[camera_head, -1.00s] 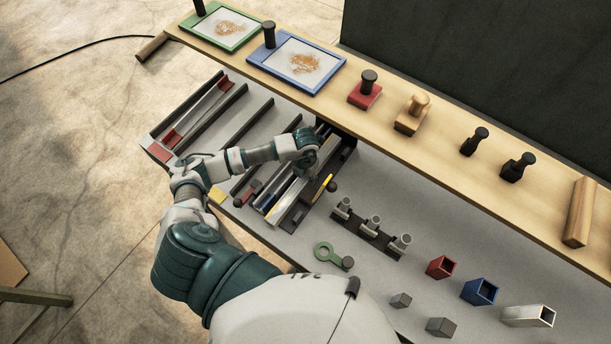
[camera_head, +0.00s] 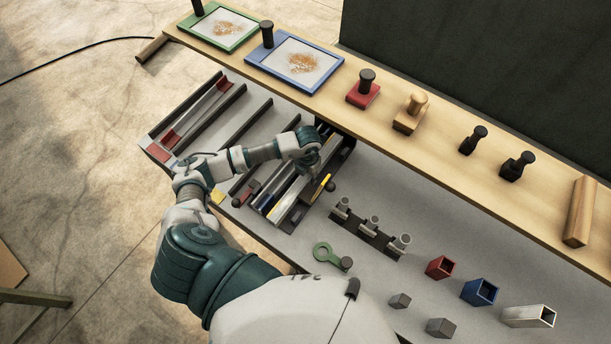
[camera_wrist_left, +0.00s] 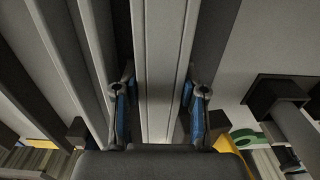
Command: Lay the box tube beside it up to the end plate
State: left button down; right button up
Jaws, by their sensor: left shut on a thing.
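A long pale grey box tube (camera_wrist_left: 160,60) runs away from me through the middle of the left wrist view. My left gripper (camera_wrist_left: 158,105) is shut on it, with one blue-padded finger on each side. In the head view my left gripper (camera_head: 312,170) is over the dark-edged channel, and the tube (camera_head: 283,202) shows partly below it as a bright strip. Other long strips lie close beside the tube on its left. The end plate is hard to make out; the hand and shelf shade the far end of the channel. My right gripper is not in view.
A wooden shelf (camera_head: 440,130) runs along the back, bearing trays and stamps. Dark dividers (camera_head: 245,142) stand left.

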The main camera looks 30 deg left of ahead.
pick_arm(q)
jog(key=shift+w+d+r, duration=0.15)
jog(key=shift+w+d, duration=0.1)
jog(key=shift+d, duration=0.45)
jog(key=c, duration=1)
grip_release()
jog(key=shift+d, duration=0.1)
jog(key=shift+c, duration=0.2)
jog(key=o, duration=0.5)
jog(key=shift+c, duration=0.2)
jog(key=shift+a, duration=0.6)
jog(key=shift+w+d+r, duration=0.1)
jog(key=shift+d+r, duration=0.1)
jog(key=shift+r, duration=0.4)
jog(key=shift+d+r, duration=0.15)
jog(key=shift+r, duration=0.45)
notch_tip(320, 180, up, 9)
jog(key=shift+a+r, duration=0.15)
jog(key=shift+a, duration=0.25)
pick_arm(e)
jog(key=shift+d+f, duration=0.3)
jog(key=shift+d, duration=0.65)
